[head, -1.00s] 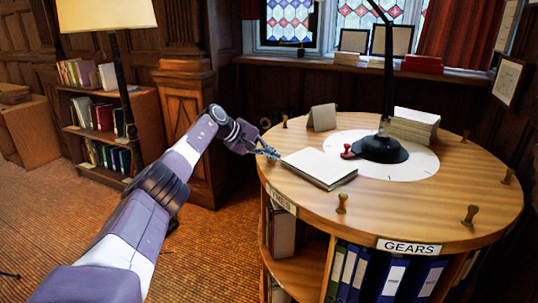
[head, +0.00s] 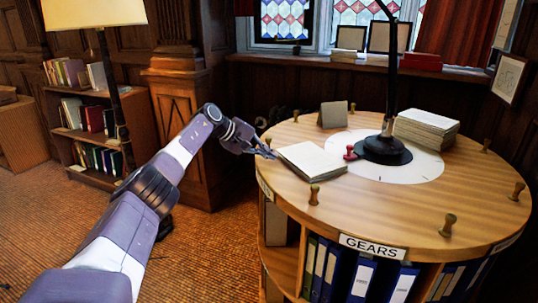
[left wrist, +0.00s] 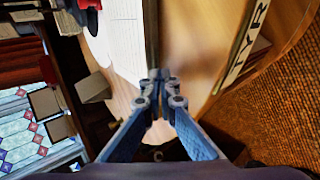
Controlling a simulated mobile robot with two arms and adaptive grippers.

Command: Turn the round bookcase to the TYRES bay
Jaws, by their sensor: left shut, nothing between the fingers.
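The round bookcase (head: 400,205) stands at the right of the head view, with upright pegs such as this one (head: 314,194) around its top. Its GEARS label (head: 373,246) faces me. The TYRES label (head: 265,189) is at its left edge, nearly edge-on; part of it reads "TYR" in the left wrist view (left wrist: 250,42). My right gripper is out of view.
A black lamp (head: 384,150) stands on the white centre disc, near a red stamp (head: 350,153) and stacked papers (head: 426,130). A grey card (head: 333,114) stands behind. A low bookshelf (head: 85,125) and floor lamp are at left. Carpet between is clear.

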